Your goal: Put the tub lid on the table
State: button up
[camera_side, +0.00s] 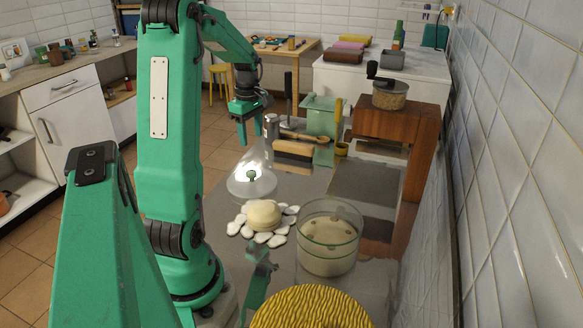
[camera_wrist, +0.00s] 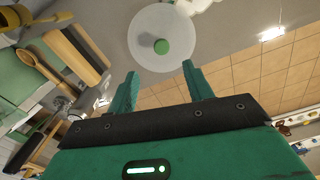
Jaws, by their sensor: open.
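The tub lid looks like a clear round disc with a green knob (camera_wrist: 161,46). In the side view its knob (camera_side: 251,175) shows on the grey metal table (camera_side: 222,205), with bright glare behind it. I cannot tell its exact shape there. My gripper (camera_side: 246,138) hangs above and beyond the lid, apart from it, pointing down. In the wrist view my gripper (camera_wrist: 160,82) has its two fingers spread with nothing between them. The lid lies ahead of the fingertips. A clear round tub (camera_side: 328,262) with pale contents stands on the table, nearer the side camera.
A pale round ball (camera_side: 264,215) sits on a white petal-shaped mat (camera_side: 240,229) between lid and tub. A yellow ribbed thing (camera_side: 312,310) is at the front. A wooden stand (camera_side: 425,140) holds a grinder (camera_side: 389,95). A green box (camera_side: 322,117) stands farther back.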

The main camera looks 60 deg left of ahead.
jog(key=w+d+r+m+t+y, duration=0.1)
jog(key=w+d+r+m, duration=0.15)
jog(key=d, duration=0.25)
jog(key=w+d+r+m, duration=0.1)
jog(key=d+r+m, duration=0.25)
jog(key=d, duration=0.25)
jog(key=s+d+r+m+t, duration=0.1)
jog(key=s+d+m+t, duration=0.1)
jog(key=d+m, duration=0.7)
jog(key=s+d+r+m+t+h, duration=0.1)
jog(key=s+d+m, duration=0.3)
jog(key=d+m, duration=0.5)
jog(key=d+t, duration=0.1)
jog(key=d, duration=0.3)
jog(key=shift+s+d+r+t, duration=0.2)
jog(key=shift+d+r+t, duration=0.05)
jog(key=shift+d+t, duration=0.1)
